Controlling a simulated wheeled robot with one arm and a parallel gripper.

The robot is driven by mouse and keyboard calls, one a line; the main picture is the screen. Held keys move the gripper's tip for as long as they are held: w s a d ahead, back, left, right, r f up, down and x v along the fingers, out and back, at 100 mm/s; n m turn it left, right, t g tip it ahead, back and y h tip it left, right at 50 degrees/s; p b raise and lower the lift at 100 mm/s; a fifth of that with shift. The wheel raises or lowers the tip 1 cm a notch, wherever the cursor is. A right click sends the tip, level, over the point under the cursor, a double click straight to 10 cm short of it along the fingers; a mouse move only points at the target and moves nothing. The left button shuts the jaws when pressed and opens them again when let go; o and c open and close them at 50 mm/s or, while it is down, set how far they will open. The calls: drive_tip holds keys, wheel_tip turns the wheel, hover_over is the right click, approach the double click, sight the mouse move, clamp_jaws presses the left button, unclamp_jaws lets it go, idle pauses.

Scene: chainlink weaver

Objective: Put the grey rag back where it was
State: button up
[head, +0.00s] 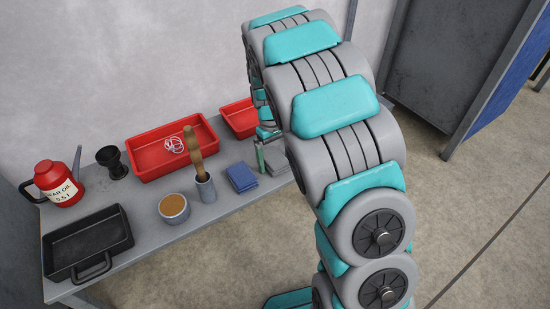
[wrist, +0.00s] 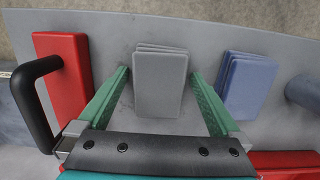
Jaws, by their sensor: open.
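The grey rag (wrist: 160,85) is folded into a flat stack and lies on the grey bench top (wrist: 118,30). In the head view the grey rag (head: 275,162) is partly hidden by my arm. My gripper (wrist: 160,72) is open, with one green finger on each side of the rag. A gap of bench shows on both sides, and the fingers do not appear to press on it. In the head view my gripper (head: 262,157) is small and mostly hidden behind my arm.
A folded blue rag (wrist: 249,85) lies close beside the right finger. A red object with a black handle (wrist: 62,75) stands left of the left finger.

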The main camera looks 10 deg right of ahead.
sight(272, 156)
drive_tip(key=shift+r, duration=0.1)
wheel_tip(272, 156, up, 12)
drive_tip(key=w+p, duration=0.1)
drive_tip(key=p, duration=0.1)
drive_tip(key=s+r+m, duration=0.1)
drive_tip(key=s+r, duration=0.2)
drive_tip(key=s, duration=0.5)
drive_tip(key=s+r+m, duration=0.1)
drive_tip(key=s+r, duration=0.1)
drive_tip(key=s, duration=0.7)
drive_tip(key=s+f+m, duration=0.1)
drive_tip(key=s+f, duration=0.1)
drive_tip(key=s, duration=1.7)
drive_tip(key=shift+m, duration=0.3)
wheel_tip(272, 156, up, 10)
drive_tip(key=p, duration=1)
